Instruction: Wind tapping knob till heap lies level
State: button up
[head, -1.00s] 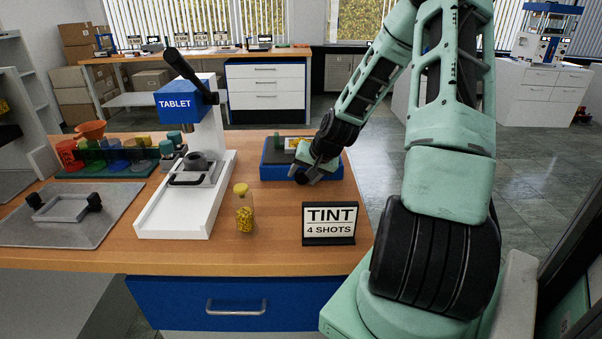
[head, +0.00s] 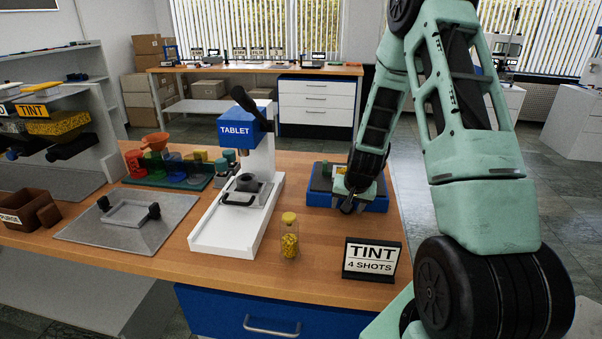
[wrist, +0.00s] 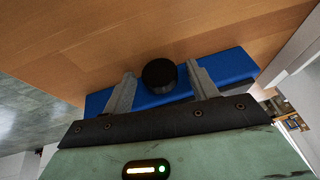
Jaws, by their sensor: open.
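A blue tapping unit (head: 318,200) sits on the wooden bench, right of the tablet press. Its dark round knob (wrist: 159,76) stands out from the blue side in the wrist view. My gripper (wrist: 161,70) is open, with one grey finger on each side of the knob. Small gaps seem to show between the knob and both fingers. In the head view, my gripper (head: 350,203) is at the front of the unit and covers part of it. A pale tray with some yellow shows behind my wrist; whether its heap is level cannot be made out.
A TINT 4 SHOTS sign (head: 371,260) and a yellow-filled bottle (head: 289,243) stand in front of the unit. The tablet press (head: 235,215) is to the left, beside coloured pots and a grey mat (head: 105,232). Bare bench lies between bottle and unit.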

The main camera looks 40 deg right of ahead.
jog(key=shift+w+a+r+g+h+p, duration=0.15)
jog(key=shift+r+g+h+p, duration=0.3)
jog(key=shift+p, duration=1.7)
